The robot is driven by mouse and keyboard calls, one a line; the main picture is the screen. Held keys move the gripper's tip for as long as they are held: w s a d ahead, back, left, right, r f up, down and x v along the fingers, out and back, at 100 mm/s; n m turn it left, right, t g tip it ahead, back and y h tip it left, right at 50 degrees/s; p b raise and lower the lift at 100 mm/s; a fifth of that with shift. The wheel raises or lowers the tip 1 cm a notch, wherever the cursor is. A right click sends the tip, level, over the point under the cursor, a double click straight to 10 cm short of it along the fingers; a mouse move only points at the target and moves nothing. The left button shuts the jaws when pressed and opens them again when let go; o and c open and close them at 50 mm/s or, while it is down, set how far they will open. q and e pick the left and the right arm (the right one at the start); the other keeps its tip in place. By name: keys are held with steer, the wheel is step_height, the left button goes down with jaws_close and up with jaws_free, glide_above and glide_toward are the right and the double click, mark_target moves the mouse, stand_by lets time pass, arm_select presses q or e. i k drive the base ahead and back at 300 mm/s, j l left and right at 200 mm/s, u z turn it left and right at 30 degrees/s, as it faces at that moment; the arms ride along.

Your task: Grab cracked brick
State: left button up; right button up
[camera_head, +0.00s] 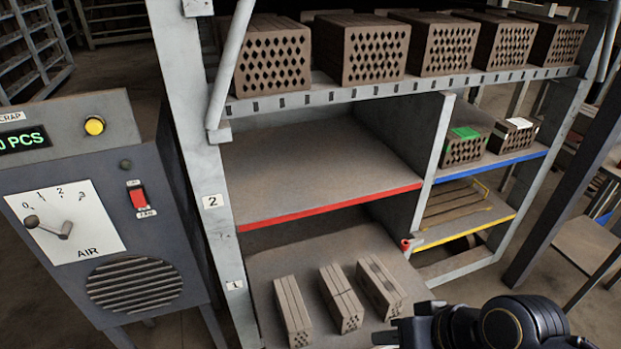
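Three narrow hollow bricks lie on the bottom shelf (265,270): a left brick (291,308), a middle brick (342,298) and a right brick (380,287). The middle brick has a thin line running across its top, which may be a crack. The right brick shows dark marks on top. My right gripper (384,332) comes in at the bottom right, just in front of and below the right brick; it appears apart from it. Its fingers are small and partly cut off, so their opening is unclear. My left gripper is out of view.
Several large hollow bricks (375,50) fill the top shelf. The red-edged shelf (320,165) is empty. A green-topped brick (465,145) and a white-labelled brick (513,135) sit on the blue-edged shelf. A grey control cabinet (125,235) stands left; an upright divider (433,150) splits the rack.

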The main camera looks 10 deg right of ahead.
mark_target(347, 312)
steer(key=k+l+z, duration=0.1)
steer(key=l+z, duration=0.3)
steer(key=k+l+z, duration=0.1)
steer(key=z, duration=0.3)
